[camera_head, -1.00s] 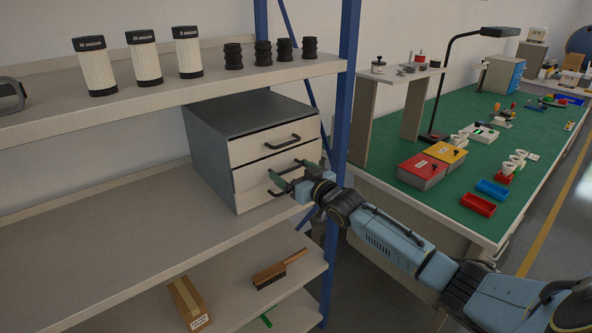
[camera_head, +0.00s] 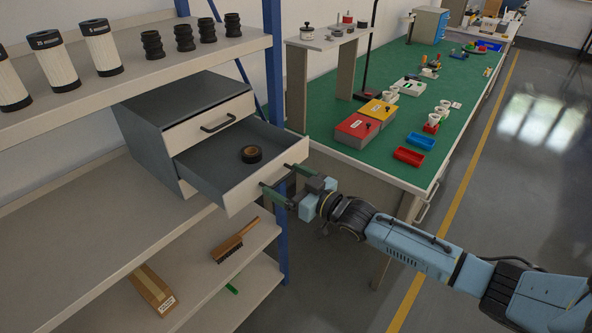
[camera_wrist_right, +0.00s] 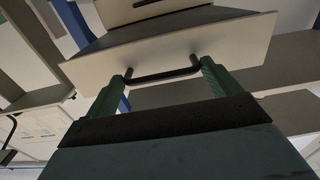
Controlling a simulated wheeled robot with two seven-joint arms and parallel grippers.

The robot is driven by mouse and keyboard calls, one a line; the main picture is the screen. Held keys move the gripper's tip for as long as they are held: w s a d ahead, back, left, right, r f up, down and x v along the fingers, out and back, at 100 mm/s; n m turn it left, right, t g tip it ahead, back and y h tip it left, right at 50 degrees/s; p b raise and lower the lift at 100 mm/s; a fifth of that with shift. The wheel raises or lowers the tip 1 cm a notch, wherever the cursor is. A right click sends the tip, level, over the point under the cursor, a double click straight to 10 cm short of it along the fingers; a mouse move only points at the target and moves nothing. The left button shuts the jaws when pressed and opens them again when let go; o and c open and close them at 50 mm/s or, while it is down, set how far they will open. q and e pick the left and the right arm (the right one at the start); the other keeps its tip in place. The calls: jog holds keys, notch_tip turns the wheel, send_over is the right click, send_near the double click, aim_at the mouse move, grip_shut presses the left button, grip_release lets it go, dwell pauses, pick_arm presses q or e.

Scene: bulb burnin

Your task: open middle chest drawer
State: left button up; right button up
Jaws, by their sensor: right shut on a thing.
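The grey chest (camera_head: 152,128) stands on the middle shelf with its front facing right. Its middle drawer (camera_head: 215,166) is pulled well out, and a dark round ring-shaped thing (camera_head: 251,154) lies inside. The top drawer (camera_head: 208,124) is closed. My right gripper (camera_head: 285,183) is at the middle drawer's front, shut on its handle. In the right wrist view the dark bar handle (camera_wrist_right: 162,76) runs between the two green fingers, with the pale drawer front (camera_wrist_right: 190,52) behind it. The left gripper is not in view.
Black-capped white cylinders (camera_head: 101,47) and several black ribbed pieces (camera_head: 184,37) stand on the upper shelf. A brush (camera_head: 236,241) and a box (camera_head: 153,290) lie on the lower shelf. A blue shelf post (camera_head: 274,80) stands behind the drawer. The green-topped bench (camera_head: 400,115) is at right.

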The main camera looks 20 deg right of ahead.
jog(key=shift+s+d, duration=0.3)
jog(key=shift+s, duration=0.05)
jog(key=o, duration=1.1)
jog(key=shift+s, duration=0.1)
jog(key=v, duration=1.3)
jog(key=shift+d, duration=0.25)
